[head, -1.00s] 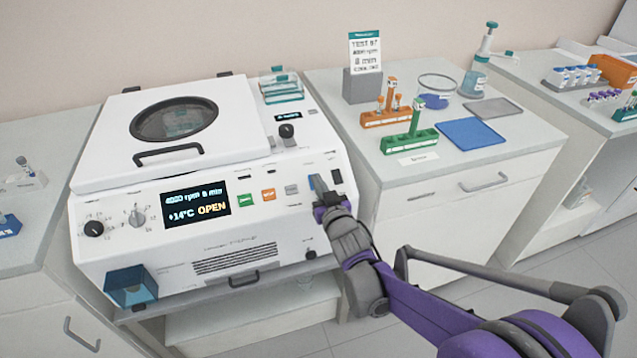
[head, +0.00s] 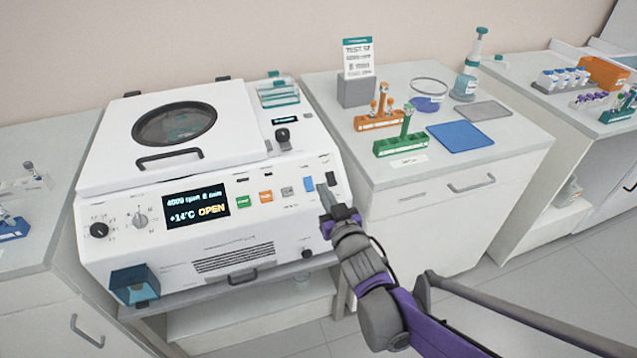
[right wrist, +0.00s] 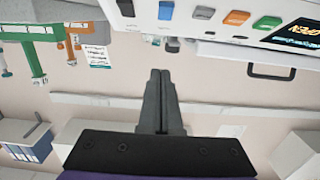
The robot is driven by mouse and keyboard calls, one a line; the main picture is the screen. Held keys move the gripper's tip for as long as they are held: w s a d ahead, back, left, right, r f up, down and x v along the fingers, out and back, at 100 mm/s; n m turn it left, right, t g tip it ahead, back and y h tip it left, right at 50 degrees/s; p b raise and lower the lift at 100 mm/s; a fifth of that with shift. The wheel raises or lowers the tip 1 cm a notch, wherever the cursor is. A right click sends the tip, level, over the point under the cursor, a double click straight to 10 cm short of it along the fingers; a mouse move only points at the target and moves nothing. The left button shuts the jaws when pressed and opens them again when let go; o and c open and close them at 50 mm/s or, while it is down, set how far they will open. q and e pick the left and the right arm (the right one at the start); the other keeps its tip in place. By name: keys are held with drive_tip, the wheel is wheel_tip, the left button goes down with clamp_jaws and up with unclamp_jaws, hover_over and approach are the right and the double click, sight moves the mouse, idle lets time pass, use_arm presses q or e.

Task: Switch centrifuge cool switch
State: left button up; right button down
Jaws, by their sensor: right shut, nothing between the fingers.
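The white centrifuge (head: 120,255) stands on the left bench. Its display (head: 197,206) reads 4000 rpm 8 min, +14°C and OPEN. At the right of its sloped front panel are a blue rocker switch (head: 309,184) and a black rocker switch (head: 332,179); their labels are too small to read. Both also show upside down in the right wrist view, blue (right wrist: 166,10) and black (right wrist: 126,7). My right gripper (head: 324,190) is shut and empty, its fingertips just right of and below the blue switch, seemingly apart from it. My left gripper is not in view.
Left of the blue switch sit grey (head: 288,190), orange (head: 266,196) and green (head: 243,201) buttons. A black knob (head: 283,136) is above the panel. Orange (head: 378,120) and green (head: 400,144) tube racks stand on the right bench.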

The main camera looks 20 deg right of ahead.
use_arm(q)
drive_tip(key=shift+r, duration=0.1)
use_arm(e)
drive_tip(key=shift+s+r, duration=0.3)
drive_tip(key=shift+s, duration=0.65)
use_arm(q)
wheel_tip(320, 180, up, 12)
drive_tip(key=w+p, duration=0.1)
drive_tip(key=p, duration=0.9)
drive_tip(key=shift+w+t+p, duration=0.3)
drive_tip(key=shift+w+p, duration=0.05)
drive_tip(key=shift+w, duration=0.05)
use_arm(e)
drive_tip(key=s+f+g, duration=0.3)
drive_tip(key=s+g, duration=0.9)
drive_tip(key=s, duration=1.3)
drive_tip(key=shift+h, duration=0.3)
drive_tip(key=shift+s, duration=0.1)
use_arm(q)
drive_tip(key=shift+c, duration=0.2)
